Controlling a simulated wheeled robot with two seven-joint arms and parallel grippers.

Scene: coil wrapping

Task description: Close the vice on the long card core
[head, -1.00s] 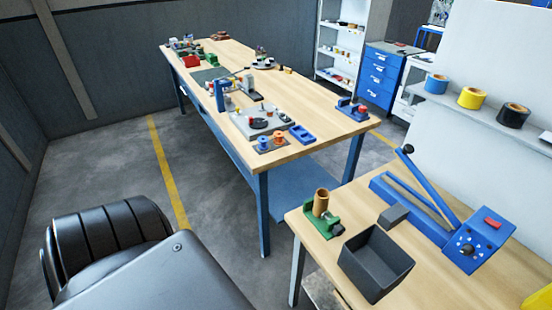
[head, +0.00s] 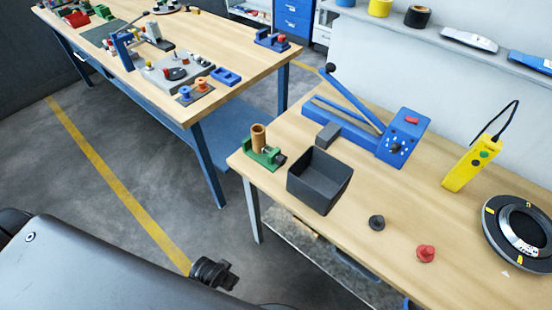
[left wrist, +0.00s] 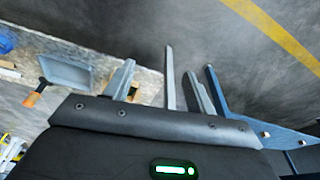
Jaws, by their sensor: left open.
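The green vice (head: 266,160) stands at the near left corner of the right-hand table in the head view. The brown card core (head: 258,136) stands upright at the vice; the gap between jaw and core is too small to judge. In the left wrist view my left gripper (left wrist: 160,76) is open, with its two fingers apart and nothing between them. It points over the floor and a table's lower parts; the vice and core do not show there. My right gripper is in neither view.
A dark open bin (head: 320,181) and a grey block (head: 327,136) stand right of the vice. A blue lever tool (head: 403,137), black knob (head: 376,222), red knob (head: 426,254), yellow pendant (head: 470,167) and black ring (head: 495,231) lie further right.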

